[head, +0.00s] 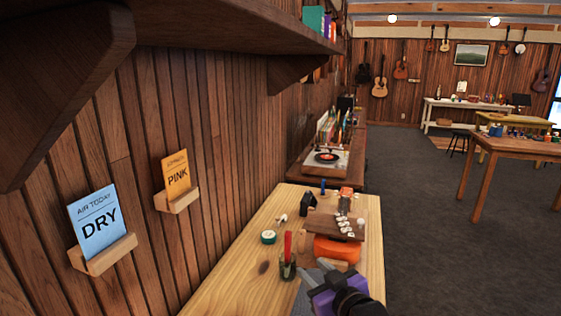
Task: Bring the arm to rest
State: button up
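My gripper (318,268), purple and black with grey fingers, is at the bottom of the head view, over the near part of the light wooden bench (230,284). Its fingers point up and to the left in the picture, near a dark jar (287,270) that holds something red. I see no object between the fingers, but they are small and seen from behind, so their gap is not clear. Whether the gripper touches anything is not clear either.
On the bench are an orange round thing (337,250), a dark wooden board (322,227) with small white pieces, and a green-and-white roll (268,237). A shelf (200,22) juts out above. Blue (98,222) and orange (176,174) cards hang on the left wall. Open floor (425,240) lies right.

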jog(key=s+d+f+m+h, duration=0.1)
jog(key=s+d, duration=0.3)
jog(key=s, duration=1.2)
jog(key=s+d+f+m+h, duration=0.2)
jog(key=s+d+f+m, duration=0.1)
jog(key=s, duration=1.4)
jog(key=s+d+f+m+h, duration=0.2)
jog(key=s+d, duration=0.3)
jog(key=s, duration=1.2)
jog(key=shift+s+d+t, duration=0.15)
jog(key=shift+s+t, duration=0.05)
jog(key=shift+t, duration=0.2)
jog(key=shift+f, duration=0.1)
